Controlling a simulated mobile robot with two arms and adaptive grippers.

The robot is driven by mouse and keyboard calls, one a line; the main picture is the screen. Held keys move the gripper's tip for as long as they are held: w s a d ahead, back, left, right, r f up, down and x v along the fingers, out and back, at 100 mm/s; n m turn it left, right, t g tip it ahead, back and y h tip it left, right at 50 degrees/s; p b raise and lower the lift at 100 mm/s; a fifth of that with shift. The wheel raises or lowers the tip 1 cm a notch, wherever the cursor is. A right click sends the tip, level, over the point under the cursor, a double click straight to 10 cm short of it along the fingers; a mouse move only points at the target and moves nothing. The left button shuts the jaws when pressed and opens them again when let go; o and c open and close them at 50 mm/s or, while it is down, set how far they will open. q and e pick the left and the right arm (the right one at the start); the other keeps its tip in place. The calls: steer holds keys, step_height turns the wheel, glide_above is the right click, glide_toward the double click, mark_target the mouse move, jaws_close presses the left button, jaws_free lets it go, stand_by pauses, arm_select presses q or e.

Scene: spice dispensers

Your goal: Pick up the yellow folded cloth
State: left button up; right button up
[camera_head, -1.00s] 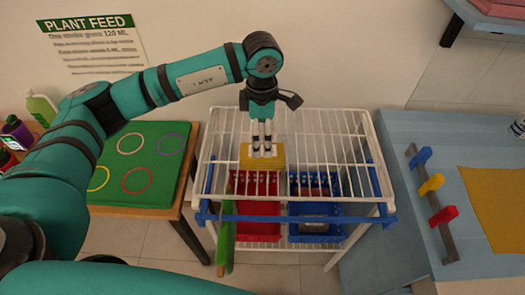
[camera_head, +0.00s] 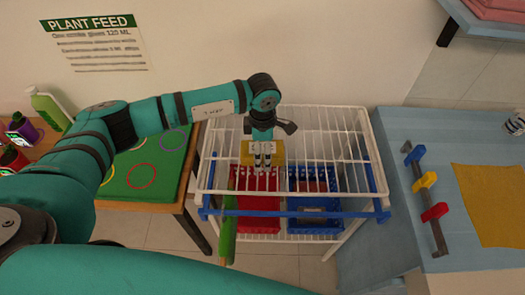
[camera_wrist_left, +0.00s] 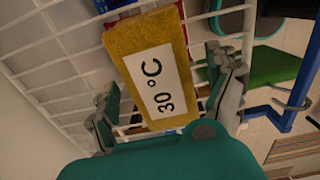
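The yellow folded cloth (camera_head: 277,150) lies on the top wire shelf of the white rack. In the left wrist view the cloth (camera_wrist_left: 132,42) shows a white label reading "30 °C". My left gripper (camera_head: 262,164) points down at the cloth, and its fingers cover part of it in the head view. In the left wrist view the fingers of the left gripper (camera_wrist_left: 168,100) stand apart on both sides of the cloth, with gaps visible. Whether the fingertips touch the shelf I cannot tell. My right gripper is not in view.
The white wire rack (camera_head: 330,150) holds a red bin (camera_head: 258,222) and a blue bin (camera_head: 315,225) below. A green board (camera_head: 130,190) with rings lies left. A blue table (camera_head: 400,140) with a flat yellow sheet (camera_head: 490,205) stands right.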

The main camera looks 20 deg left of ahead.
arm_select(q)
steer(key=c, duration=1.3)
steer(key=shift+o, duration=0.2)
steer(key=shift+r, duration=0.1)
